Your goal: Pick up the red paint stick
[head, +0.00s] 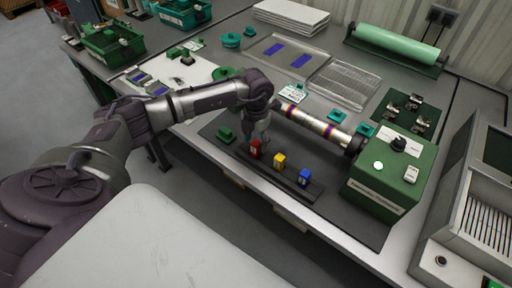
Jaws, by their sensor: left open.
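The red paint stick (255,149) stands in a dark rack (282,178) near the front edge of the bench. A yellow stick (279,161) and a blue stick (304,178) stand in the same rack to its right. My left arm comes in from the left over the bench. My left gripper (262,141) points down just behind and above the red stick. It is open, and its fingertips are small and partly hard to make out. I cannot tell whether it touches the stick. My right gripper is not in view.
A banded metal cylinder (318,124) lies behind the rack, joined to a green machine (391,172) on the right. A small green block (225,134) sits left of the gripper. Green bins (113,45) and clear trays (290,54) stand farther back.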

